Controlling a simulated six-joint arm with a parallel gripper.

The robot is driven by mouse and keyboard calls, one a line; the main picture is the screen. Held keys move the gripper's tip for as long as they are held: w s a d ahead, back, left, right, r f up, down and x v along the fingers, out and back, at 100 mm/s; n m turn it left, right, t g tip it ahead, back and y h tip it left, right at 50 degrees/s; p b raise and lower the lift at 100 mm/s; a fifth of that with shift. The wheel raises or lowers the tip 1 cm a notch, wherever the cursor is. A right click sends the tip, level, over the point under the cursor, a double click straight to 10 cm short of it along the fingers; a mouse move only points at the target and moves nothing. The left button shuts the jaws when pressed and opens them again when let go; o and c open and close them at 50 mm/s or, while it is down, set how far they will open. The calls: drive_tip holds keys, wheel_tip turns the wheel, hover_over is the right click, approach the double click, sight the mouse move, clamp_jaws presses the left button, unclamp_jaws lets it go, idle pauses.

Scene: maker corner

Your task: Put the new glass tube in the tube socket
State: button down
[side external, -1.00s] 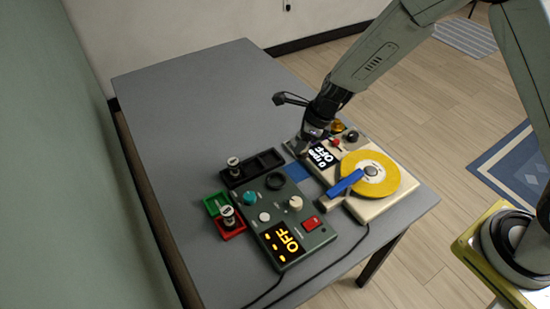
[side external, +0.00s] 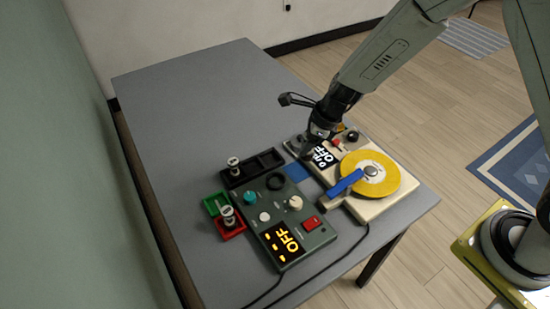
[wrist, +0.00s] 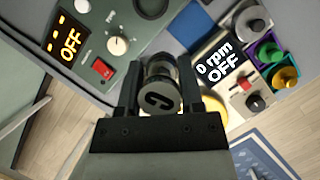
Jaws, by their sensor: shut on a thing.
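My gripper (wrist: 160,88) is shut on a glass tube (wrist: 160,72) with a grey end cap bearing a dark mark. In the side external view my gripper (side external: 307,153) is over the beige machine's back left corner, by its display; the held tube is hard to make out there. A dark round ring on the green control box (side external: 315,240), which looks like the tube socket (side external: 277,181), is left of and apart from my gripper. One capped tube (side external: 233,164) stands at the black tray, another (side external: 228,212) at the red tray.
The beige machine (side external: 375,208) carries a yellow disc (side external: 384,175) and a blue arm (side external: 345,182). The grey table's far part (side external: 200,95) is clear.

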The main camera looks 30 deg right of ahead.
drive_tip(key=n, duration=0.1)
hover_over(267, 181)
drive_tip(key=d, duration=0.2)
wheel_tip(267, 181, down, 3)
drive_tip(key=shift+s+a, duration=0.1)
drive_tip(key=shift+s, duration=0.15)
drive_tip(key=shift+f, duration=0.15)
drive_tip(key=shift+f, duration=3.1)
drive_tip(key=shift+f, duration=0.45)
drive_tip(key=shift+c, duration=0.7)
unclamp_jaws()
wheel_tip(267, 181, up, 7)
